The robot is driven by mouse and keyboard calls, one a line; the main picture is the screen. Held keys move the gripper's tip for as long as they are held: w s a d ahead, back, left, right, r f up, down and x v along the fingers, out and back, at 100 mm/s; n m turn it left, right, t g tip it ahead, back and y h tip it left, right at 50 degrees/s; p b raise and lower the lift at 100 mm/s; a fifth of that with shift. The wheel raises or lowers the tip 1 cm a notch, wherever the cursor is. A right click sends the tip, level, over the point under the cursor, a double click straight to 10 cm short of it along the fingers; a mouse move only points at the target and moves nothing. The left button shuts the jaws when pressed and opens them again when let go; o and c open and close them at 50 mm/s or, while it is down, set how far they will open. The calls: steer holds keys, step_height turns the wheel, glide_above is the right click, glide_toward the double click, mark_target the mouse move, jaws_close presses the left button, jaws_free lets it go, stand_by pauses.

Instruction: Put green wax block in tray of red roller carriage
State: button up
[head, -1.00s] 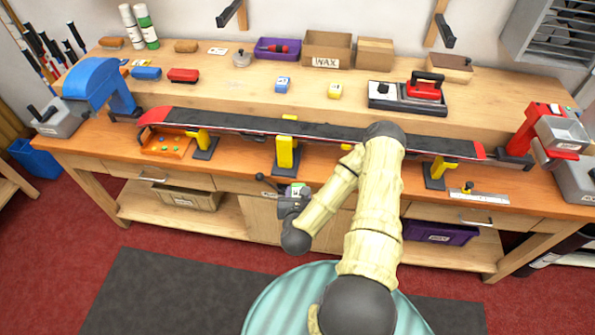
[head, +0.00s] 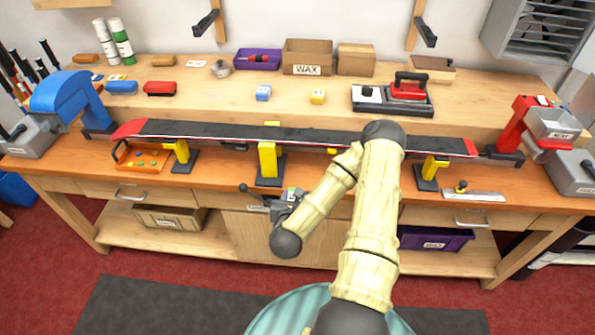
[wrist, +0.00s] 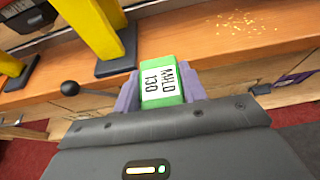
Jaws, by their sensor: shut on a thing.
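The green wax block (wrist: 158,66), with a white printed label, is held between the purple fingers of my gripper (wrist: 160,92) in the wrist view. In the head view my gripper (head: 287,205) is at the bench's front edge, below the middle yellow vise, with a bit of the green block (head: 291,195) showing. The red roller carriage (head: 523,122) stands at the bench's right end, far right of my gripper. Its clear, box-like tray (head: 553,124) is on its right side; its inside is hard to make out.
A long black ski or board (head: 230,131) with red ends lies across yellow vises (head: 267,160) along the bench. A blue carriage (head: 70,92) stands at the left end. A metal scraper bar (head: 474,195) lies front right. A red iron (head: 409,88) sits on the raised shelf.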

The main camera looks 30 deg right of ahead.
steer(key=shift+w+d+f+b, duration=0.25)
steer(key=shift+w+d+b, duration=0.15)
steer(key=shift+b, duration=0.6)
steer(key=p, duration=0.2)
glide_above(300, 171)
steer(key=shift+s+a+r, duration=0.25)
steer(key=shift+s+r, duration=0.05)
steer(key=shift+w+d+r, duration=0.1)
steer(key=shift+w+d, duration=0.15)
steer(key=shift+w, duration=0.05)
steer(key=shift+w+f+p, duration=0.1)
steer(key=shift+f+p, duration=0.2)
steer(key=shift+f, duration=1.5)
steer(key=shift+f, duration=0.1)
steer(key=o, duration=1)
